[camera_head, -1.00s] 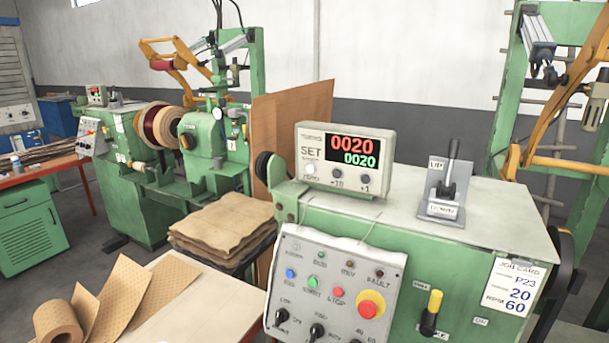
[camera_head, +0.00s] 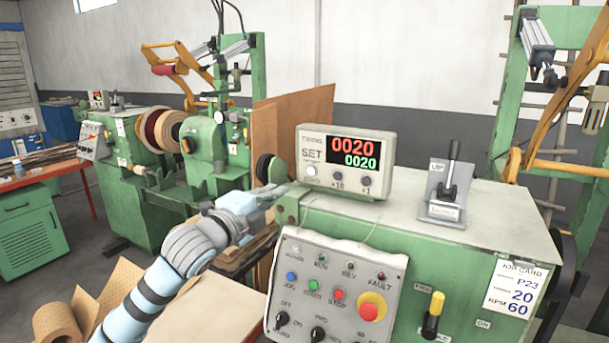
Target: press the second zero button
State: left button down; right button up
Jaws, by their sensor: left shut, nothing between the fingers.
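My left gripper (camera_head: 280,190) is shut and empty, at the left end of the machine top. Its tip is a little left of and below the zero button, and apart from it. A second, small counter (camera_head: 98,98) sits on the far machine at left; its buttons are too small to tell. My right gripper is out of view.
A lever stand (camera_head: 443,208) is on the machine top, right of the counter. Below is a sloped control panel (camera_head: 330,285) with coloured buttons and a red stop knob (camera_head: 372,307). A brown board (camera_head: 292,130) stands behind the gripper. A paper roll (camera_head: 58,322) lies at lower left.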

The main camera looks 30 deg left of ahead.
aim_at(311, 170)
pick_arm(q)
jog(key=w+p, duration=0.2)
jog(key=w, duration=1)
jog(key=shift+w+a+p, duration=0.15)
jog(key=shift+w+p, duration=0.15)
jog(key=shift+w, duration=0.1)
jog(key=shift+w+f, duration=0.1)
jog(key=shift+w, duration=0.6)
